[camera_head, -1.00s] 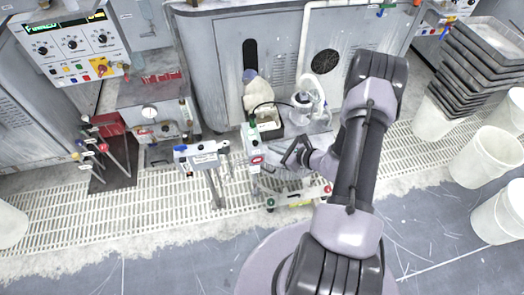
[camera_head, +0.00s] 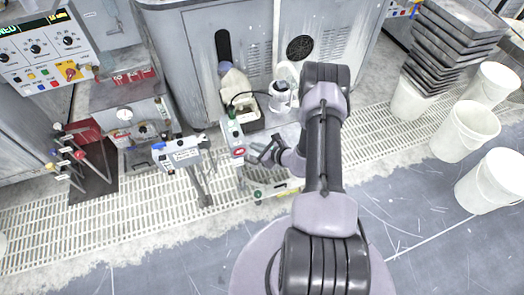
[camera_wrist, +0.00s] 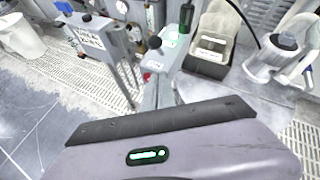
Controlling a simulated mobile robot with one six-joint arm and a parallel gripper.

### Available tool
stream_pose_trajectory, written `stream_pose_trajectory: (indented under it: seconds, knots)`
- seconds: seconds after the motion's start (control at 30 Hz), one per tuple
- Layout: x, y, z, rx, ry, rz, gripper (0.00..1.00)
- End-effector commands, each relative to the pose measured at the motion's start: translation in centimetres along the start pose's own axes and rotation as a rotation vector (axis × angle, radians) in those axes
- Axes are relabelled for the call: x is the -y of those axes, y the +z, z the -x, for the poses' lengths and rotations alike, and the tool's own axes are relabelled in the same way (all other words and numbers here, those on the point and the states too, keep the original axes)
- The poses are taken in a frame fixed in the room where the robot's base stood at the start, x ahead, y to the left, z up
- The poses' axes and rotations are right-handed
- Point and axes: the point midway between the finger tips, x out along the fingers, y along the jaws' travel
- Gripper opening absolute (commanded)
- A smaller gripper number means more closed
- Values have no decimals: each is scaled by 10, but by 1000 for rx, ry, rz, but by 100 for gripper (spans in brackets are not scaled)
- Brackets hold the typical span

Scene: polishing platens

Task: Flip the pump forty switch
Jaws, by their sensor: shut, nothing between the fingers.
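A light grey control box (camera_head: 234,142) with a red oval mark and a green top stands on a post, left of my gripper. In the wrist view the box (camera_wrist: 165,52) shows a black knob on its near end. A second post-mounted box (camera_head: 182,154) with a written label and a blue part stands further left. In the wrist view it (camera_wrist: 90,38) is at upper left, its writing too small to read surely. I cannot tell which carries the pump forty switch. My gripper (camera_head: 262,154) is shut and empty, close to the right of the first box; contact is unclear.
A tray with a bottle (camera_head: 240,88) and a white pump-like device (camera_head: 283,92) stand behind. A control panel (camera_head: 45,50) is at upper left. White buckets (camera_head: 465,130) and stacked trays (camera_head: 450,45) stand at right. The front floor is clear.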

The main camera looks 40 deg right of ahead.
Motion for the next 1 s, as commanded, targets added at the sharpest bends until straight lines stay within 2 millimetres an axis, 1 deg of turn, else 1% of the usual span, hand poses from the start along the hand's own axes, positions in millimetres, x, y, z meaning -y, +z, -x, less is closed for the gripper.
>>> stream_pose_trajectory:
  seconds: [0.03, 0.13, 0.2, 0.33, 0.5, 0.77, 0.87, 1.0]
  knots:
    - [-2, -4, -13, 1, 3, 3, 0]
    - [-1, 0, -32, 2, 2, 4, 0]
    - [0, 10, -40, 2, 1, 4, 0]
    - [0, 22, -50, 1, 1, 3, 0]
    - [0, 28, -54, 0, 1, 0, 0]
    - [0, 29, -54, -1, 1, 0, 0]
    - [0, 30, -52, -10, 5, -4, 0]
    - [0, 31, -44, -61, 28, -26, 0]
